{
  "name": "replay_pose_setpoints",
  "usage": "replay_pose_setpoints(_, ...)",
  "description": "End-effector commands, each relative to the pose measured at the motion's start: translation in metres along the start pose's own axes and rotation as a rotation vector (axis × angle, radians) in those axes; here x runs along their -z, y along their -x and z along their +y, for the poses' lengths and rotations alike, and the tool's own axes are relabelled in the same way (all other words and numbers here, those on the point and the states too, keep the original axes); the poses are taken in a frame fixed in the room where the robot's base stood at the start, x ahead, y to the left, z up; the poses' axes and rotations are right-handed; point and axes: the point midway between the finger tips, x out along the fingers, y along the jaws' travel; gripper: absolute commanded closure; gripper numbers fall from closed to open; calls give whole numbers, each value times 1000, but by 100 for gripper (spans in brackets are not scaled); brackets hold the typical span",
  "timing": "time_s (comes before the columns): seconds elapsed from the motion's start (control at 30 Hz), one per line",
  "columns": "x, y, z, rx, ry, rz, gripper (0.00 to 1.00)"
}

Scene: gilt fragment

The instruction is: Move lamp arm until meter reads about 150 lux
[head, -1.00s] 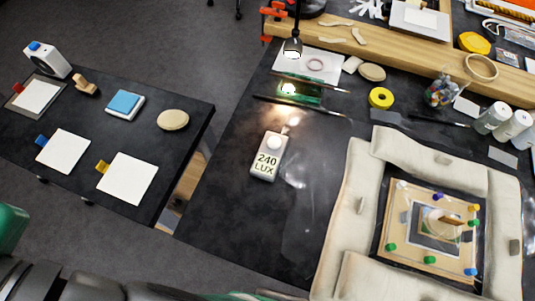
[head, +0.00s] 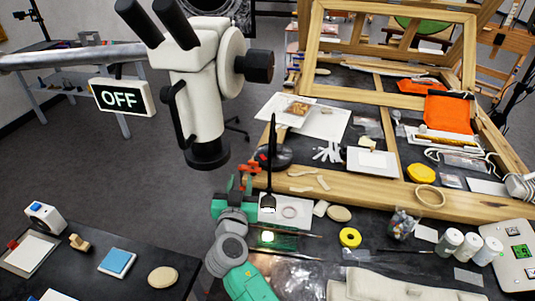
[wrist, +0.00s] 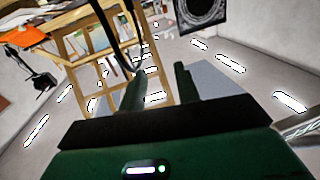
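The black desk lamp stands at the back of the dark bench in the head view, with its thin upright arm (head: 272,140) and its small lit head (head: 268,202) pointing down. Light falls on a green strip (head: 268,237) below it. The lux meter is not visible now. My green gripper (head: 242,183) is raised just left of the lamp arm in the head view. In the wrist view my gripper (wrist: 158,88) has its two fingers apart. A black curved rod (wrist: 108,30), possibly the lamp arm, passes near the left finger; contact cannot be told.
A white microscope (head: 205,80) and an OFF sign (head: 122,97) stand at the upper left. A red clamp (head: 247,168) is beside my gripper.

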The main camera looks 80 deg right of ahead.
Motion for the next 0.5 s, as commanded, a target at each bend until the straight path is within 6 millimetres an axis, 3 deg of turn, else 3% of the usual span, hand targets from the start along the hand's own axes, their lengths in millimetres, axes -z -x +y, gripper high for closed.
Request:
replay_pose_setpoints(0.03, -7, -14, 27, -57, 24, -2, 68)
replay_pose_setpoints(0.13, -24, -26, 58, -118, 45, 3, 68)
replay_pose_setpoints(0.37, -30, -35, 67, -134, 49, 7, 68)
replay_pose_setpoints(0.5, -28, -60, 70, -134, 49, 8, 68)
